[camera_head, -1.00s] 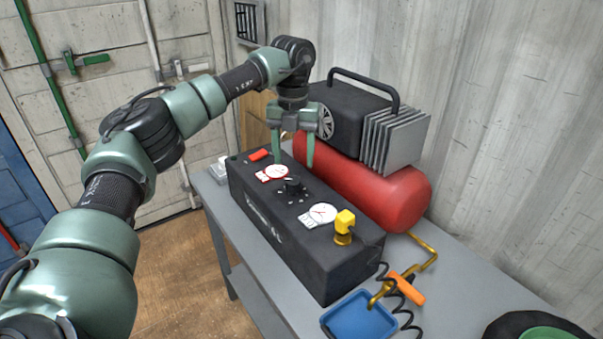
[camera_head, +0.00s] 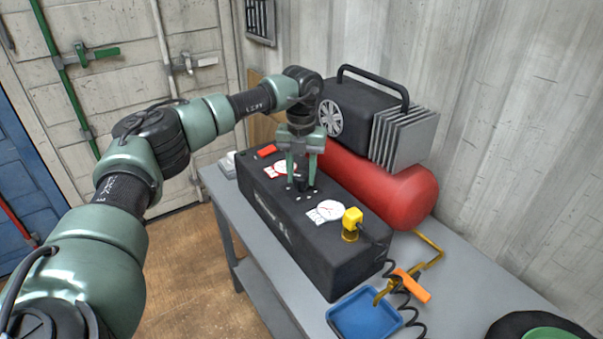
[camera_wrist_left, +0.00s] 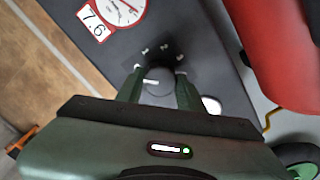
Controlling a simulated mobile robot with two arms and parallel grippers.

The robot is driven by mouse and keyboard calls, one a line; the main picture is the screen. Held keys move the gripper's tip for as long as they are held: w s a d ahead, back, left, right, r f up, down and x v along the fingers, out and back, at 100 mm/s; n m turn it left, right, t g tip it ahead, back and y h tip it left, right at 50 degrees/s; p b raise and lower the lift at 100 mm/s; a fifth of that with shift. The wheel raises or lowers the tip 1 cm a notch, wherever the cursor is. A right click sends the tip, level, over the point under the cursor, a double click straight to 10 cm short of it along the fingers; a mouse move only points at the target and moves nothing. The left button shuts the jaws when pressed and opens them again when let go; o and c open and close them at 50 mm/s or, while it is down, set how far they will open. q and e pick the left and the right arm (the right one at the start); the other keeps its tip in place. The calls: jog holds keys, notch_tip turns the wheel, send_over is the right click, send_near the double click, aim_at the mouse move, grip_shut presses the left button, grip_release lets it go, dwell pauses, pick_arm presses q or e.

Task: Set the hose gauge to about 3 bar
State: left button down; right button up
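The black control box (camera_head: 280,230) lies on the bench. The red-rimmed gauge (camera_head: 284,168) on its top has a readout of 7.6 in the left wrist view (camera_wrist_left: 124,8). The white-faced gauge (camera_head: 331,210) sits nearer the yellow fitting (camera_head: 351,222); its readout is too small to read. A black knob (camera_wrist_left: 158,80) with a white mark stands between the gauges. My left gripper (camera_head: 301,182) points down, its two fingers on either side of the knob. I cannot tell whether they touch it.
A red tank (camera_head: 405,196) with a black compressor (camera_head: 357,108) stands behind the box. A blue tray (camera_head: 365,314), an orange-handled tool (camera_head: 411,285) and a coiled black hose lie to the front right. A red switch (camera_head: 266,151) is on the box's far end.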

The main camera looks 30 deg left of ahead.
pick_arm(q)
jog(key=shift+m, duration=0.4)
jog(key=m+p, duration=0.1)
jog(key=m, duration=0.3)
jog(key=shift+r+p, duration=0.1)
jog(key=shift+p, duration=0.3)
jog(key=m, duration=0.4)
jog(key=shift+p, duration=0.35)
jog(key=m, duration=0.3)
jog(key=shift+m, duration=0.4)
jog(key=m, duration=0.3)
jog(key=shift+m+p, duration=0.3)
jog(key=shift+p, duration=0.05)
jog(key=m, duration=0.3)
jog(key=shift+m, duration=0.3)
jog(key=m, duration=0.4)
jog(key=shift+w, duration=0.1)
jog(key=shift+m, duration=1.7)
